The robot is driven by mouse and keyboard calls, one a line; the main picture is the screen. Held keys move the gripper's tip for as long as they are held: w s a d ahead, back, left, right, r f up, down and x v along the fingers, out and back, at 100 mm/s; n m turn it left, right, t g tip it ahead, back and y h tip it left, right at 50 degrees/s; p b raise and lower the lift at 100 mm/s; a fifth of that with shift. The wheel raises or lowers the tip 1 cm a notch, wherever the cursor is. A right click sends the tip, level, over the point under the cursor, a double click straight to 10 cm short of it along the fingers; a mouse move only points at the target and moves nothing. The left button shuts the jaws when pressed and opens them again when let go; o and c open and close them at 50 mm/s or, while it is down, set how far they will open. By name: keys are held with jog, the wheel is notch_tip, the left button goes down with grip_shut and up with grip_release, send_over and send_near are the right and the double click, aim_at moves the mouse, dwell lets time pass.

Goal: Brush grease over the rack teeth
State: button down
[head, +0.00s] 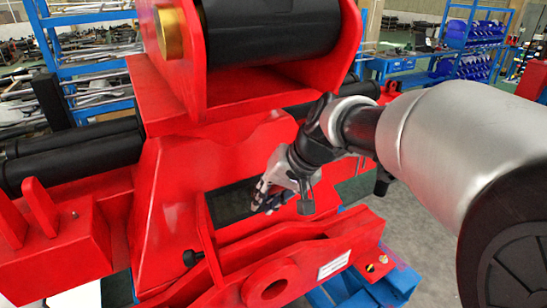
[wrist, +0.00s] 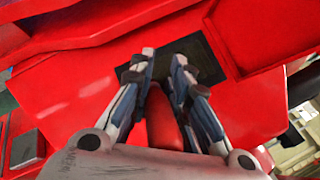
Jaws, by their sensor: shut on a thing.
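My gripper (head: 264,204) is in front of the red stand, its fingers pointing left at a dark recessed panel (head: 232,203). In the wrist view, the gripper (wrist: 164,60) is shut on a red, rounded thing with a dark part, which looks like the brush handle (wrist: 161,122). Its bristles cannot be made out. The dark panel (wrist: 203,62) lies just beyond the fingertips there. This may be the rack face, but I cannot make out single teeth or any grease. Whether the brush touches it cannot be told.
A red beam with a round hole (head: 272,285) crosses below my gripper. A black roller (head: 268,30) in a red bracket sits above. Black cylinders (head: 75,155) lie at left. Blue shelving (head: 75,60) stands behind, and open grey floor (head: 430,215) shows at right.

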jog(key=shift+w+d+f+b, duration=0.75)
jog(key=shift+d, duration=0.95)
jog(key=shift+s+a, duration=2.05)
jog(key=shift+a, duration=1.05)
jog(key=w+d, duration=0.4)
jog(key=d, duration=0.2)
jog(key=shift+d, duration=0.15)
jog(key=shift+r, duration=0.1)
jog(key=shift+s+d+r, duration=0.4)
jog(key=shift+s+d, duration=0.1)
jog(key=shift+s, duration=0.25)
jog(key=shift+s+d+r, duration=0.35)
jog(key=shift+s+d, duration=0.15)
jog(key=shift+s, duration=0.25)
jog(key=shift+s+d+r, duration=0.4)
jog(key=shift+s+d, duration=0.1)
jog(key=shift+s, duration=0.25)
